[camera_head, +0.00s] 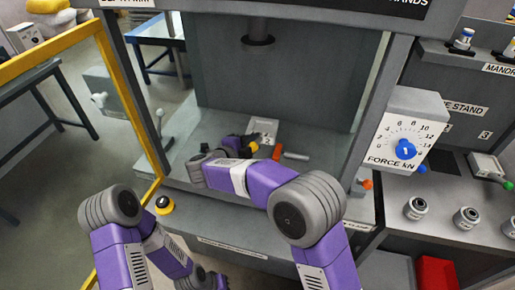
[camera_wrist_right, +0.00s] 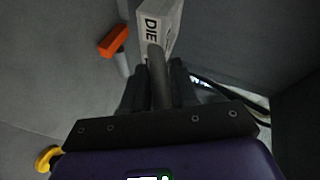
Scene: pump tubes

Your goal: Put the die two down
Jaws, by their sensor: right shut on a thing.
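The die two is a pale grey block (camera_head: 265,126), marked "2" in the head view, on the floor of the press bay. In the right wrist view its face reads "DIE" (camera_wrist_right: 160,22), and a grey round handle (camera_wrist_right: 157,72) extends from it toward me. My right gripper (camera_head: 243,143) is shut on this handle, with its dark fingers (camera_wrist_right: 158,88) on either side. I cannot tell whether the block touches the floor.
A ram (camera_head: 257,40) hangs above the bay. A yellow guard frame (camera_head: 120,85) stands left, and the force dial box (camera_head: 402,130) right.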

